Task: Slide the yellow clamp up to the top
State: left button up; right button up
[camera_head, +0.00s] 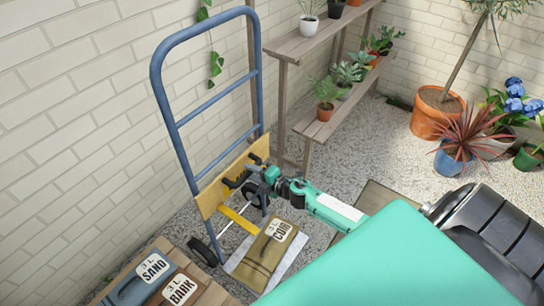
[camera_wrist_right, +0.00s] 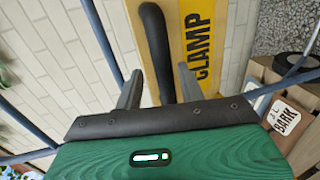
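The yellow clamp (camera_head: 211,199) is a slanted board across the lower part of a blue hand truck frame (camera_head: 157,88). In the right wrist view the clamp (camera_wrist_right: 203,18) carries the word CLAMP and a black handle (camera_wrist_right: 158,45). My right gripper (camera_head: 243,184) is at the clamp, partly hidden by its own wrist in the head view. In the right wrist view its fingers (camera_wrist_right: 160,88) stand apart on either side of the handle, with visible gaps. The gripper is open. My left gripper is not in view.
A tan bag (camera_head: 257,258) lies on the hand truck's base. SAND (camera_head: 128,290) and BARK (camera_head: 170,300) bags lie on a wooden surface at bottom left. A plant shelf (camera_head: 300,47) stands behind right of the truck. A brick wall (camera_head: 60,120) is at the left.

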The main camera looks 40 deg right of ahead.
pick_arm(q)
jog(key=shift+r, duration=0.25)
pick_arm(e)
jog(key=v, duration=1.2)
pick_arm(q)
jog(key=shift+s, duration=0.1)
pick_arm(e)
jog(key=shift+w, duration=0.1)
